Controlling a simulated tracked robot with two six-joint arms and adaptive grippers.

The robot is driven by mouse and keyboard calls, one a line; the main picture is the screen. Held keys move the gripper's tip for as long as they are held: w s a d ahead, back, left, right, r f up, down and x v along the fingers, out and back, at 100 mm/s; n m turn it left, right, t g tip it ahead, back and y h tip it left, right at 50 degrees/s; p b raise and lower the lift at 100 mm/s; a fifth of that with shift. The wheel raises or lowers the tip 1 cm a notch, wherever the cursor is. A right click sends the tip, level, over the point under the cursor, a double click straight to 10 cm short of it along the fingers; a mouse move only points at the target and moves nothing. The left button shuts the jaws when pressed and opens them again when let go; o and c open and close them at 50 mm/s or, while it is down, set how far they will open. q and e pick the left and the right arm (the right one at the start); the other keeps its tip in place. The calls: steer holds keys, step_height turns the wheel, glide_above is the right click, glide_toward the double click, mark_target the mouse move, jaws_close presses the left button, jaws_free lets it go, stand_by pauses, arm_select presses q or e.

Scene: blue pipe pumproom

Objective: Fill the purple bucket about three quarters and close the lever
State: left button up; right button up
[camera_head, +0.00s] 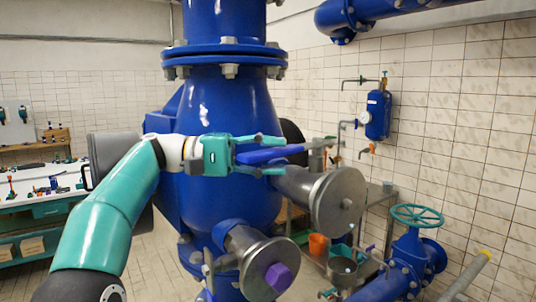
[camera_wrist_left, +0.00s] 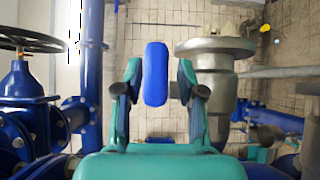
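A blue lever (camera_head: 272,155) sticks out in front of the big blue vessel, in the middle of the head view. My left gripper (camera_head: 272,155) is open, with one teal finger above the lever and one below it. In the left wrist view the lever (camera_wrist_left: 155,75) is a rounded blue bar between the two fingers, with a gap on each side. No purple bucket is plain to see. A purple six-sided piece (camera_head: 279,277) sits on a grey flange at the bottom; I cannot tell if it belongs to a bucket. My right gripper is out of view.
A grey flanged pipe end (camera_head: 335,202) stands close right of the left gripper. Behind it are an orange bucket (camera_head: 317,244) and a metal bowl (camera_head: 342,267). A green handwheel valve (camera_head: 417,215) stands at right. A workbench with tools (camera_head: 40,190) is at left.

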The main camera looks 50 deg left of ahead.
arm_select(q)
steer(key=shift+s+a+r, duration=0.1)
steer(key=shift+s+a, duration=0.05)
steer(key=v, duration=1.1)
steer(key=shift+s+a, duration=0.2)
steer(key=shift+a, duration=0.1)
